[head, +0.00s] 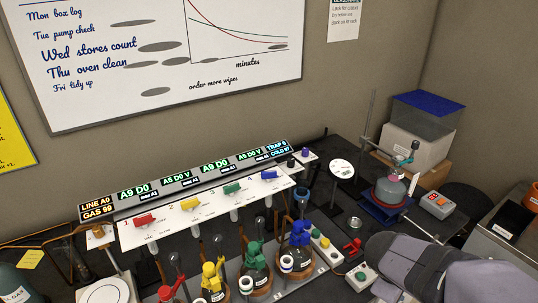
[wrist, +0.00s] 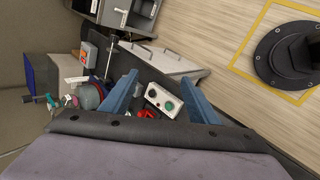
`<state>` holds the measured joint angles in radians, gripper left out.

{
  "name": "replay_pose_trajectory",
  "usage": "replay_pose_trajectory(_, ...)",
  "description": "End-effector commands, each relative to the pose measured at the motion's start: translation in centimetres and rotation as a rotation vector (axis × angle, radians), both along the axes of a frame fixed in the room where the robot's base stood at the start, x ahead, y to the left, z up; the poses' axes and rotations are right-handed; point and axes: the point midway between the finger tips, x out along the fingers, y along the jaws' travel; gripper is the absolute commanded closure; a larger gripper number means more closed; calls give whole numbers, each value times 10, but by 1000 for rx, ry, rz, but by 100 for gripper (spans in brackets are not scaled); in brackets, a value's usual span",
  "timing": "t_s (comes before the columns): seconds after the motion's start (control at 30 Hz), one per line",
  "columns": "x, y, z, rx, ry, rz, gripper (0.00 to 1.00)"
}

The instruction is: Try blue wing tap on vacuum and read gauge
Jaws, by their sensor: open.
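The blue wing tap (head: 269,174) is at the right end of a white panel (head: 215,215) with red, yellow and green wing taps in a row to its left. Its wing lies roughly along the panel. A round white gauge dial (head: 342,169) stands right of the panel; its reading is too small to make out. My gripper shows in the wrist view (wrist: 158,98) with its two blue fingers wide apart and nothing held between them. In the head view my grey arm is at the lower right, well away from the tap. The wrist view does not show the tap.
Flasks with coloured fittings, including blue (head: 300,232), stand in front of the panel. A button box (head: 362,275) sits by my arm and shows beyond the fingers in the wrist view. Lit displays (head: 215,167) run behind the panel.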

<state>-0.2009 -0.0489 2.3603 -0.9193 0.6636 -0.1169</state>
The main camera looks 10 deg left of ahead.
Motion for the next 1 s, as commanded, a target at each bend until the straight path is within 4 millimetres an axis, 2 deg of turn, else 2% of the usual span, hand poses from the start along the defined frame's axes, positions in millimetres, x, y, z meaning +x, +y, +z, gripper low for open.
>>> replay_pose_trajectory(0.03,-19,-4,9,68,23,-102,45)
replay_pose_trajectory(0.13,-55,1,6,213,65,-306,45)
replay_pose_trajectory(0.2,-75,11,5,320,85,-444,45)
replay_pose_trajectory(0.3,-90,35,5,481,93,-621,45)
replay_pose_trajectory(0.37,-87,54,5,589,71,-707,45)
replay_pose_trajectory(0.43,-63,84,3,733,7,-770,45)
replay_pose_trajectory(0.5,-27,111,0,855,-85,-773,45)
replay_pose_trajectory(0.7,67,176,11,1097,-353,-651,45)
replay_pose_trajectory(0.8,102,207,22,1190,-479,-557,45)
replay_pose_trajectory(0.9,129,240,32,1268,-599,-442,45)
replay_pose_trajectory(1.0,147,272,44,1330,-708,-313,45)
